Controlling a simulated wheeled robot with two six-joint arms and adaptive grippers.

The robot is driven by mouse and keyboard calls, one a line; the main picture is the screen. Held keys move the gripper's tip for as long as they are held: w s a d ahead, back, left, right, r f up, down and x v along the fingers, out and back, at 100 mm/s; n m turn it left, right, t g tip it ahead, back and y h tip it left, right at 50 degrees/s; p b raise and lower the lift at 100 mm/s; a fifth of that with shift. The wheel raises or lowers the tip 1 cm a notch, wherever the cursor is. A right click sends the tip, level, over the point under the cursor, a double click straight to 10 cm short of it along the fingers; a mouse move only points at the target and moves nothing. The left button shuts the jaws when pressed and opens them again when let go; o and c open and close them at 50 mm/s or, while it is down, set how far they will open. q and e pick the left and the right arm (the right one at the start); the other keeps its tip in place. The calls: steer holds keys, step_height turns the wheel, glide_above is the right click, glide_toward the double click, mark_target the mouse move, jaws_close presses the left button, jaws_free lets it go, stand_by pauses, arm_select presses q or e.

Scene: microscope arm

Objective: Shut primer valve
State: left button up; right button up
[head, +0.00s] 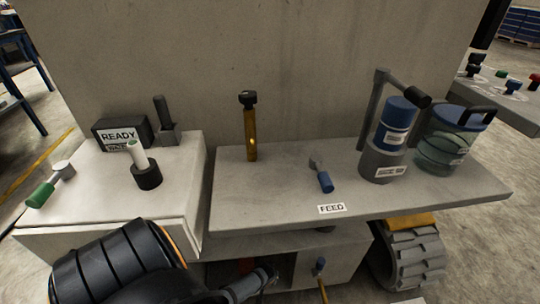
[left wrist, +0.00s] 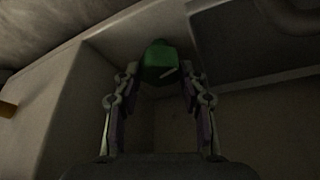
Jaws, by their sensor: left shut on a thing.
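My left arm comes in from the lower left in the head view, and its far end reaches in front of the dark opening under the table. In the left wrist view my left gripper (left wrist: 159,76) is shut on a green handle (left wrist: 160,58), with one finger on each side of it. The green handle sits in a dim recess with pale walls. Its lower part and its mount are hard to see. No label reading primer shows, so I cannot tell from lettering which valve this is. My right gripper is in neither view.
Above is a grey table (head: 430,195) with a FEED label (head: 332,209), a blue-handled lever (head: 325,181), a brass post (head: 250,135) and a blue canister (head: 395,130). A white box (head: 95,205) at left carries a green-handled lever (head: 41,195).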

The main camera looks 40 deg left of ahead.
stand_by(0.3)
arm_select(q)
steer(key=o, duration=1.1)
steer(key=shift+o, duration=0.2)
steer(key=shift+r, duration=0.1)
steer(key=s+d+r, duration=0.2)
steer(key=s+d, duration=0.1)
steer(key=s, duration=0.3)
steer(key=s+d+r, duration=0.2)
steer(key=s+d, duration=0.1)
steer(key=s, duration=0.3)
steer(key=shift+s+d+r, duration=0.2)
steer(key=shift+d, duration=0.1)
